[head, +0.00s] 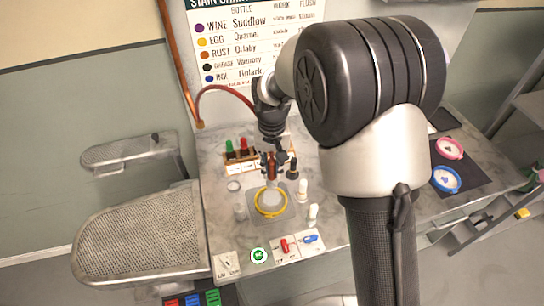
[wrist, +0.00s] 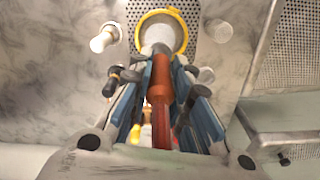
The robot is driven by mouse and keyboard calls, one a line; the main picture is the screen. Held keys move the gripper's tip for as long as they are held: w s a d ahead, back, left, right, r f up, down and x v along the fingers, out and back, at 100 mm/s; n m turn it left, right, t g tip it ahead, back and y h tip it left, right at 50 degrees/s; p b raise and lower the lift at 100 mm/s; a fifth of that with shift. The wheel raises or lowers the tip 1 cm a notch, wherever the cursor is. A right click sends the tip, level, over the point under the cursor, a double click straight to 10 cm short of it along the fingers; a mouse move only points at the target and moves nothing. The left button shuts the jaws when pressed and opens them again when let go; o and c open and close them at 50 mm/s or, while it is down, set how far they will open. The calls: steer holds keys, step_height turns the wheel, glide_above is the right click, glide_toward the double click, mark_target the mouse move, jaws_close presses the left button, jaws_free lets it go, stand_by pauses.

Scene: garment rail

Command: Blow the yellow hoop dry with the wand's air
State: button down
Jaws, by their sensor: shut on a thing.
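The yellow hoop (head: 271,216) lies around a pale fabric patch on a perforated plate set in the marble counter. It also shows at the top of the wrist view (wrist: 183,36). My gripper (head: 270,166) is shut on the wand, whose red-brown body (wrist: 162,108) runs between the fingers in the wrist view. The wand points down at the hoop, its tip (wrist: 157,49) over the near part of the patch in that view. I cannot tell the exact gap between tip and fabric, nor whether air flows or the fabric is wet.
A rack of small bottles (head: 240,155) stands behind the hoop. White pegs (head: 303,189) stand to its right. Pink (head: 450,148) and blue (head: 446,180) hoops lie far right.

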mark_target(270, 178)
steer(key=shift+a+f+b, duration=0.15)
steer(key=shift+f+b, duration=0.2)
steer(key=shift+f, duration=0.2)
steer(key=shift+w+f+b, duration=0.1)
steer(key=shift+f+b, duration=1.8)
steer(key=shift+f, duration=0.6)
steer(key=shift+a+r, duration=0.1)
